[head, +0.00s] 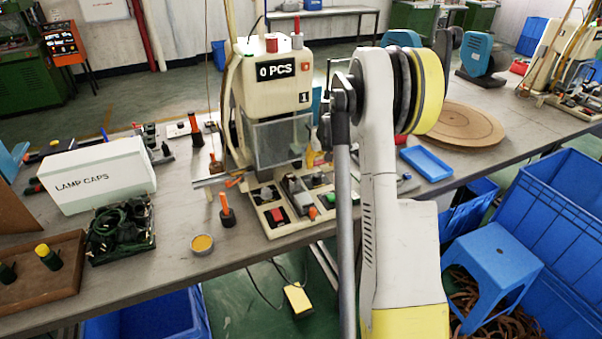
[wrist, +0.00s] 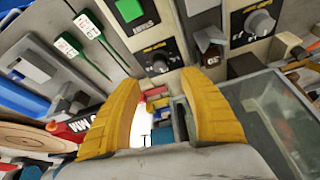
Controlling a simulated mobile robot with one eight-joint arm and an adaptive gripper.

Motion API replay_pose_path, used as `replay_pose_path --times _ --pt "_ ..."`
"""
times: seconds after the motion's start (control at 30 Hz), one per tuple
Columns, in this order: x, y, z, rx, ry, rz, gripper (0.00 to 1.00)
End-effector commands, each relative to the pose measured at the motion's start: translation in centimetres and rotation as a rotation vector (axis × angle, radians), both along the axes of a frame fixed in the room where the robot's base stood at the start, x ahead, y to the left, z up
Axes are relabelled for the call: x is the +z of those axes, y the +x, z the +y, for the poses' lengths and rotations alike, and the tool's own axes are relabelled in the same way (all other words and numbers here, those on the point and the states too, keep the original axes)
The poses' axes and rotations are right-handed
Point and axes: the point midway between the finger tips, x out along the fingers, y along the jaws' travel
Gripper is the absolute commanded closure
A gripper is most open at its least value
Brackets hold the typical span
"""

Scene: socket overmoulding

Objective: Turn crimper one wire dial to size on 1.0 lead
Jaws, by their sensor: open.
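Crimper one (head: 275,85) is the cream machine with a "0 PCS" display and a "1" label in the head view. In the wrist view its panel appears to fill the top, with a dark dial (wrist: 158,64) below a green button and a second, grey-pointer dial (wrist: 260,22) to the right. Their markings are too small to read, so I cannot tell which is the wire dial or its setting. My gripper (wrist: 163,85) is open and empty, its yellow fingers apart just below the first dial. In the head view my arm hides the gripper.
A clear guard (wrist: 275,115) is close to the right finger in the wrist view. On the bench (head: 175,200) are a lamp caps box (head: 100,175), an orange-handled tool (head: 226,208) and a blue tray (head: 427,163). A blue stool (head: 490,260) stands at right.

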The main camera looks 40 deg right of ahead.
Motion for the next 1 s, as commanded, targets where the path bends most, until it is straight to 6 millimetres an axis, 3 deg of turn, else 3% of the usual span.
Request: replay_pose_path --times 0.5,0.7,0.97,1.0 --pt "-8.4 3.1 -1.4 0.001 0.000 0.000 0.49" --pt "-9.7 3.6 -1.7 0.001 0.000 0.000 0.49" --pt "-9.7 3.6 -1.7 0.001 0.000 0.000 0.49" --pt "-9.7 3.6 -1.7 0.001 0.000 0.000 0.54"
